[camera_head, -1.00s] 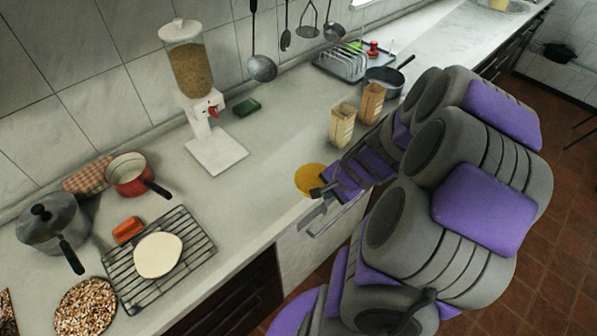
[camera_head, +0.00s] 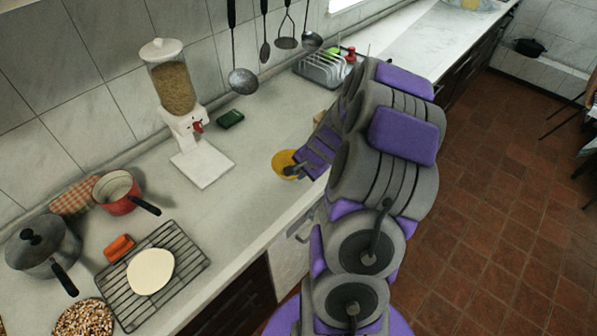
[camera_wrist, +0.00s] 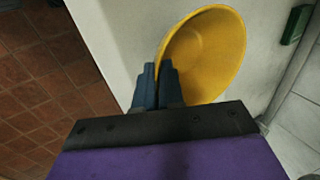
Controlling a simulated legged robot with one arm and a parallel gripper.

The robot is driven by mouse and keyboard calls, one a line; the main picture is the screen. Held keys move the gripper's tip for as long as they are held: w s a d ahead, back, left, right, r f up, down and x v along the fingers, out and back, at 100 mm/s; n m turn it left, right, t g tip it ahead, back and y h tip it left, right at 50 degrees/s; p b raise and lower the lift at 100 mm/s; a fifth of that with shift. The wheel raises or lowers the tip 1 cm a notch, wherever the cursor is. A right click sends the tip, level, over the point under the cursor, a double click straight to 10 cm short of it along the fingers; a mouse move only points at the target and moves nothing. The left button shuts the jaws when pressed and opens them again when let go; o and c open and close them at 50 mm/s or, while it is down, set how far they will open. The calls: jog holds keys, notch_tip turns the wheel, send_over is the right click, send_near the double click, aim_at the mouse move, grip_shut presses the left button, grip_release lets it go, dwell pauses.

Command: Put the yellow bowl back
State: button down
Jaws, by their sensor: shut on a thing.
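The yellow bowl (camera_head: 284,163) is at the front part of the white counter (camera_head: 245,180), partly hidden by my gripper (camera_head: 296,170) in the head view. In the wrist view the bowl (camera_wrist: 212,55) is large, with its inside showing and its rim tilted. My gripper (camera_wrist: 158,82) is shut on the near rim of the bowl, with its fingers at the bowl's left edge. I cannot tell whether the bowl touches the counter.
A grain dispenser (camera_head: 180,100) stands left of the bowl, with a green block (camera_head: 230,119) behind. A red pot (camera_head: 118,192), a lidded pot (camera_head: 38,245) and a wire rack (camera_head: 178,265) are further left. A dish rack (camera_head: 325,68) stands at the back.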

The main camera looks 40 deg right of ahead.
jog(key=w, duration=0.1)
jog(key=w+d, duration=0.2)
jog(key=shift+w+d+f, duration=0.1)
jog(key=shift+w+f, duration=0.15)
jog(key=shift+w, duration=0.05)
jog(key=shift+f+b, duration=0.95)
jog(key=shift+f, duration=0.85)
jog(key=c, duration=1.3)
grip_release()
jog(key=shift+o, duration=0.2)
